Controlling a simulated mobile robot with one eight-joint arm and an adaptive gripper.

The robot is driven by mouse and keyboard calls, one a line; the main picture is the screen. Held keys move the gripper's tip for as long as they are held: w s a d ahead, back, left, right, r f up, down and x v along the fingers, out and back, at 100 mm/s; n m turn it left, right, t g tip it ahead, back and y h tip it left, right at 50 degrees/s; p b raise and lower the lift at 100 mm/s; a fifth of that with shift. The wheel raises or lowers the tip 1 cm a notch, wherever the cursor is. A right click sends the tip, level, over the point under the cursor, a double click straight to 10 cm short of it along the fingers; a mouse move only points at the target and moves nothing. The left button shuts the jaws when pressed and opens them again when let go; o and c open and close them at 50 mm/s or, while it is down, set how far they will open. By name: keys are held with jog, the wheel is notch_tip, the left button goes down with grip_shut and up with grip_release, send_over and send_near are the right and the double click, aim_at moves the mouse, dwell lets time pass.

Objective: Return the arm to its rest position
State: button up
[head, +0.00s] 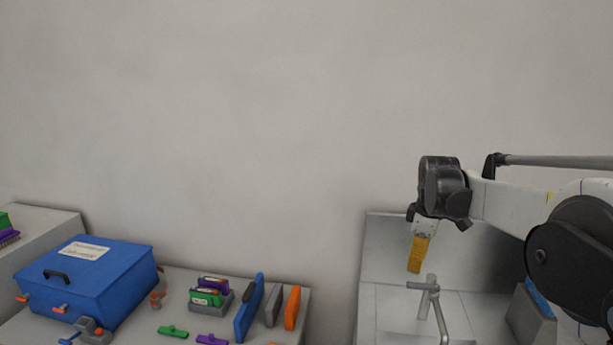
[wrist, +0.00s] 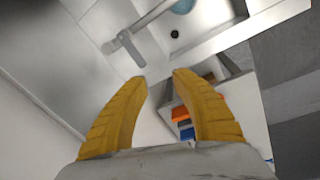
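My gripper (wrist: 159,76) has two yellow ridged fingers. In the wrist view they stand apart with a clear gap between the tips and nothing held. In the head view my gripper (head: 414,270) hangs downward from my raised arm at the right. It is above a sink-like light grey unit (head: 385,300), near a grey tap (head: 430,296). The tap (wrist: 128,42) also shows beyond the fingertips in the wrist view, with a gap to them.
A blue box (head: 110,280) with a black handle stands on the left bench. Beside it are a grey holder (head: 209,301) with coloured modules, upright blue, grey and orange plates (head: 292,307), and small green (head: 173,332) and purple pieces. The wall behind is bare.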

jog(key=s+a+r+m+t+b, duration=0.1)
jog(key=s+a+m+t+b, duration=0.2)
jog(key=s, duration=0.6)
jog(key=s+a+f+m+b, duration=0.2)
jog(key=s+f, duration=0.2)
jog(key=s, duration=0.3)
jog(key=s+a+f+m+t+b, duration=0.1)
jog(key=s+a+f+m+b, duration=0.1)
jog(key=s, duration=0.5)
jog(key=s+a+f+m+t+b, duration=0.1)
jog(key=s+a+f+m+b, duration=0.1)
jog(key=s+f+m, duration=0.2)
jog(key=s+f, duration=0.1)
jog(key=s, duration=0.2)
jog(key=shift+a+f+b, duration=0.3)
jog(key=shift+a+f, duration=0.05)
jog(key=shift+o, duration=0.4)
